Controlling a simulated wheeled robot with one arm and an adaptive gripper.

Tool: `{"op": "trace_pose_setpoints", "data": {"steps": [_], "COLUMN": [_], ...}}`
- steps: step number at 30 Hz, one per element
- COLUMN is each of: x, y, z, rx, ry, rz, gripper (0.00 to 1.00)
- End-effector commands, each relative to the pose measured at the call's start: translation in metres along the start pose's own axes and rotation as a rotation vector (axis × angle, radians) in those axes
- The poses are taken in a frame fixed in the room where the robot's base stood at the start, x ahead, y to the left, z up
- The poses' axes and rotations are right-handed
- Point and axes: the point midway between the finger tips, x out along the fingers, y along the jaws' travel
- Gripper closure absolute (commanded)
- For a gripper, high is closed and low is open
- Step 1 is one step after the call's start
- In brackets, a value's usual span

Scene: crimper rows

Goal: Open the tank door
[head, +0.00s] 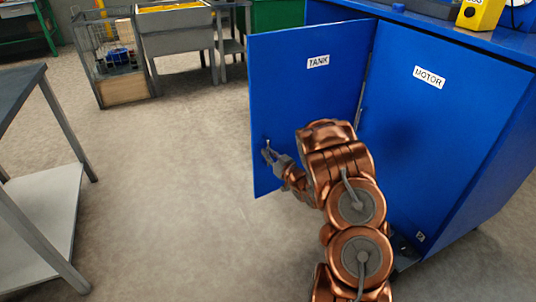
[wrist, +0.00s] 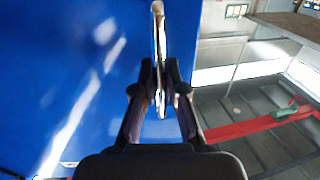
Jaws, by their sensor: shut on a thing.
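The tank door (head: 305,100) is a blue panel with a white TANK label (head: 318,62). It stands swung out at an angle from the blue cabinet, hinged on its right side next to the MOTOR panel (head: 430,120). My gripper (head: 268,153) is at the door's lower left, near its free edge. In the wrist view my gripper (wrist: 160,95) is shut on the door's handle (wrist: 159,40), a slim metal bar, with the blue door face (wrist: 60,80) to the left. My arm hides part of the door's lower right and the cabinet opening.
A grey table (head: 40,190) with a lower shelf stands at the left. A wire cage cart (head: 115,65) and a grey bin (head: 175,40) stand at the back. The floor (head: 170,190) left of the door is clear.

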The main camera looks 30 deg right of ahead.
Motion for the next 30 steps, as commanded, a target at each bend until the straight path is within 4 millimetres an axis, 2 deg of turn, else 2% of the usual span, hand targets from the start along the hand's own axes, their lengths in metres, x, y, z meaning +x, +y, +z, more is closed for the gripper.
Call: {"op": "trace_pose_setpoints", "data": {"steps": [4, 5, 12, 23, 26, 30], "x": [0.0, 0.0, 0.001, -0.002, -0.01, -0.03], "y": [0.001, 0.001, -0.001, -0.002, -0.002, -0.001], "z": [-0.002, -0.002, -0.001, 0.0, 0.0, 0.0], "rx": [-0.001, -0.001, -0.001, 0.0, 0.0, 0.0], "ry": [0.003, 0.003, 0.002, 0.0, 0.0, -0.002], "rz": [0.0, 0.0, -0.002, -0.004, -0.003, -0.002], "gripper": [1.0, 0.88, 0.63, 0.63, 0.63, 0.63]}}
